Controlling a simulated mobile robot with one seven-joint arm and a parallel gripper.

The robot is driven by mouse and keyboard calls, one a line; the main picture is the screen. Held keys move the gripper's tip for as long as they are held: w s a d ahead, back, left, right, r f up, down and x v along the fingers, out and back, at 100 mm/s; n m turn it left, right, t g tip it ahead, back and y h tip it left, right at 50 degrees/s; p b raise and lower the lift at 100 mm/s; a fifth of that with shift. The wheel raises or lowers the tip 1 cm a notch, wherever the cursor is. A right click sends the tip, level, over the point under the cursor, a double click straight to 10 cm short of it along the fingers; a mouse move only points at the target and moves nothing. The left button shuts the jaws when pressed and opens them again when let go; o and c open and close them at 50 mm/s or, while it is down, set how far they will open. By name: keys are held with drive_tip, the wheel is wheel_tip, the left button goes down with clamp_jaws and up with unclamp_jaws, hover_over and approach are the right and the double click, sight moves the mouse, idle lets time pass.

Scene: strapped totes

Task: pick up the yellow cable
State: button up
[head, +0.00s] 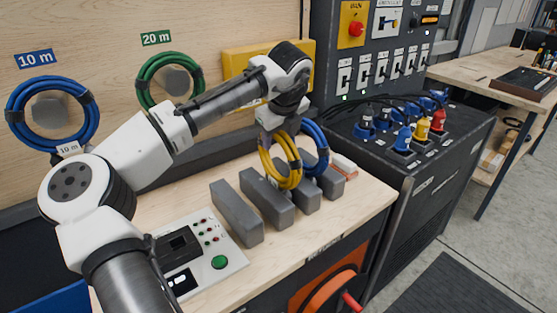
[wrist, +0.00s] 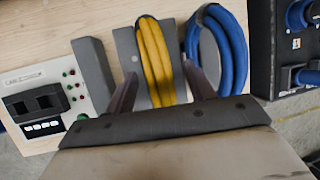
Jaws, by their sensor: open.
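The yellow cable (head: 280,165) is a coil standing upright between grey blocks on the wooden bench. In the wrist view the yellow cable (wrist: 155,62) lies between the two fingers of my gripper (wrist: 160,82). The fingers are apart, one on each side of the coil, with a gap showing on both sides. In the head view my gripper (head: 277,125) is right above the coil and points down. The lower part of the coil is partly hidden by the blocks.
A blue coil (head: 316,150) stands close to the right, near my right finger. Grey blocks (head: 237,213) flank the coils. A control panel (head: 205,245) lies to the left on the bench. Blue (head: 90,115) and green (head: 145,75) coils hang on the back board. A dark cabinet with plugs (head: 440,150) stands right.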

drive_tip(key=shift+x, duration=1.4)
clamp_jaws()
drive_tip(key=shift+r, duration=0.1)
